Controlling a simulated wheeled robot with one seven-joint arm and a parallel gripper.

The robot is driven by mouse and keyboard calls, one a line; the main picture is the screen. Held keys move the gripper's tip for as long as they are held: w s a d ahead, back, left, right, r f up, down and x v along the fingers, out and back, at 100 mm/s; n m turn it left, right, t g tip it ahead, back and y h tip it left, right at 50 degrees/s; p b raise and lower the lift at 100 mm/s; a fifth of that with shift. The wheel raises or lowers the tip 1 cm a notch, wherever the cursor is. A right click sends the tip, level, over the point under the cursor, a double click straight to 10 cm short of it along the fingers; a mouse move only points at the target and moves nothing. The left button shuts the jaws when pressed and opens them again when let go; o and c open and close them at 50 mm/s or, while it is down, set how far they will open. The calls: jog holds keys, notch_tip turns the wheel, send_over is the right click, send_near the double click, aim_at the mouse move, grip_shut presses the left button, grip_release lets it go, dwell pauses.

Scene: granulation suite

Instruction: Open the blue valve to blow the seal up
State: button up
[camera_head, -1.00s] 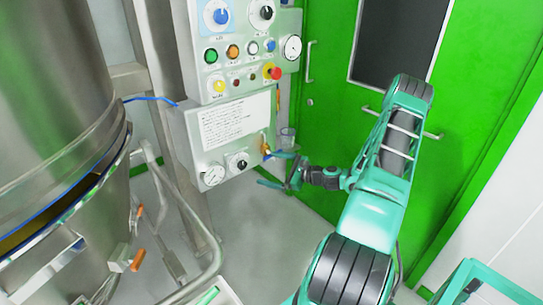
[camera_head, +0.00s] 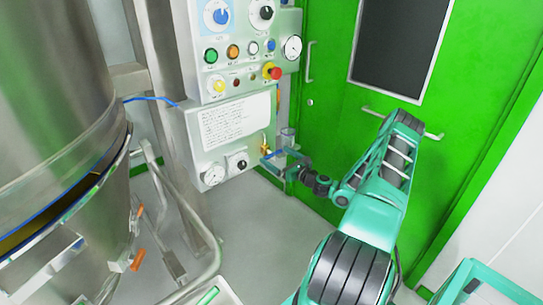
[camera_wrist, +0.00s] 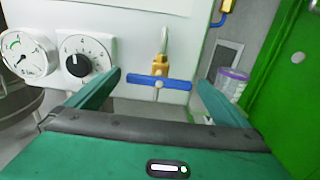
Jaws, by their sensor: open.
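The blue valve handle (camera_wrist: 158,82) lies crosswise on a brass valve body (camera_wrist: 160,64) at the lower right of the control panel (camera_head: 225,140). In the wrist view the handle sits between my gripper's two teal fingers, beyond their tips, with a gap on each side. My gripper (camera_wrist: 158,90) is open and holds nothing. In the head view my gripper (camera_head: 277,166) is at the panel's lower right corner, beside the valve, and partly hides the handle. The vessel (camera_head: 60,110) with a blue line at its dark gap stands at the left.
A pressure gauge (camera_wrist: 27,55) and a black knob (camera_wrist: 78,62) are left of the valve. A clear container with a purple rim (camera_wrist: 232,85) hangs at its right. A red emergency button (camera_head: 274,72) is above. The green door (camera_head: 340,130) is behind my arm.

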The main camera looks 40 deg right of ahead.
aim_at(274, 154)
jog(key=shift+w+a, duration=0.1)
jog(key=shift+w, duration=1.6)
jog(key=c, duration=0.9)
